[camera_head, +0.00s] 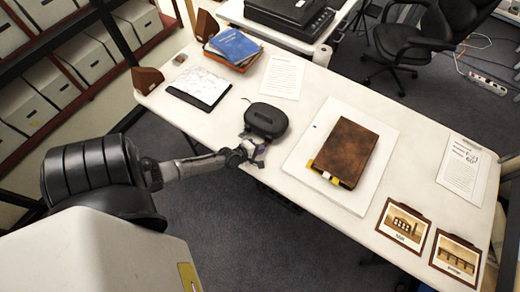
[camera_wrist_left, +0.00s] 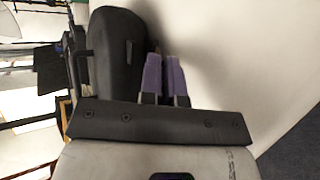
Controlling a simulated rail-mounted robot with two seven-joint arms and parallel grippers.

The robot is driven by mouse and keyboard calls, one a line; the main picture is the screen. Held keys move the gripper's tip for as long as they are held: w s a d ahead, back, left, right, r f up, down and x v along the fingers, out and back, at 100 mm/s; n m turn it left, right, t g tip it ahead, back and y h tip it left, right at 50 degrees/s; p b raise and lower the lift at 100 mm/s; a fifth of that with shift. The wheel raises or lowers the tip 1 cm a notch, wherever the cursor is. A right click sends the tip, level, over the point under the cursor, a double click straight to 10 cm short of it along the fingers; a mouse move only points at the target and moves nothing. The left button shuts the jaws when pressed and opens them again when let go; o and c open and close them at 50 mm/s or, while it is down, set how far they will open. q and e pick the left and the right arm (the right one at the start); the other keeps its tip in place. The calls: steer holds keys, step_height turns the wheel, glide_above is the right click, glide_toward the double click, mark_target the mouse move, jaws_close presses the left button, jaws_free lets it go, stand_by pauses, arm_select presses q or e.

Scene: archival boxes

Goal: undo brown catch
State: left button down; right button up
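A dark rounded case (camera_head: 266,119) stands near the front edge of the white table. It also shows in the left wrist view (camera_wrist_left: 110,60), with a handle and a small dark tab on its side. A brown leather-like box or book (camera_head: 345,150) lies on a white board, with yellow and white bits at its lower left edge. I cannot make out a brown catch on either. My left gripper (camera_head: 257,156) is just in front of the case; its purple fingers (camera_wrist_left: 165,72) are together beside it, with nothing visible between them. My right gripper is out of view.
A white board (camera_head: 312,147) lies under the brown box. Two framed pictures (camera_head: 404,224) and a printed sheet (camera_head: 462,167) lie on the right. A clipboard (camera_head: 199,87), blue book (camera_head: 233,46) and paper (camera_head: 282,76) lie behind. A shelf of boxes stands at left.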

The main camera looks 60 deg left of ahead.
arm_select(q)
steer(key=shift+f, duration=0.1)
stand_by(0.5)
steer(key=c, duration=1.6)
jaws_free()
steer(key=p+v, duration=0.1)
steer(key=v, duration=1.2)
steer(key=shift+s+d+p, duration=0.2)
steer(key=shift+s+p, duration=0.2)
steer(key=shift+s, duration=0.05)
